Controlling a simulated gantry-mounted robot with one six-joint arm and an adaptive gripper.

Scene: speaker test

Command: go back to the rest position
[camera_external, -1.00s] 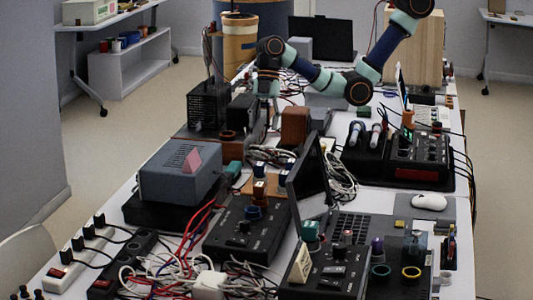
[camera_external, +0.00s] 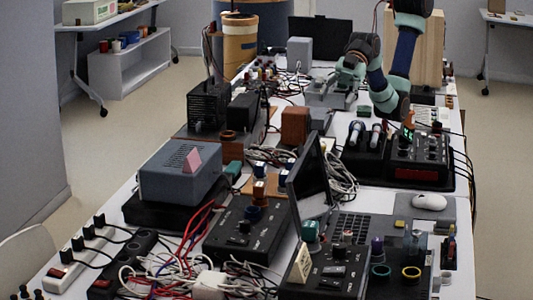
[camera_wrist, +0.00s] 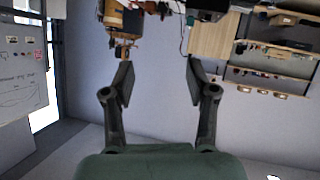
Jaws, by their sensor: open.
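My gripper (camera_wrist: 158,80) is open and empty in the wrist view, with its two dark fingers well apart and only a pale wall between them. In the external view my arm is folded at the far right part of the table, and the gripper end (camera_external: 342,84) is small and dark near the far end of the table, so its fingers are hard to make out there. Nothing appears held.
A tall wooden box (camera_external: 427,50) stands close behind my arm. Shelves (camera_wrist: 275,70) show in the wrist view.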

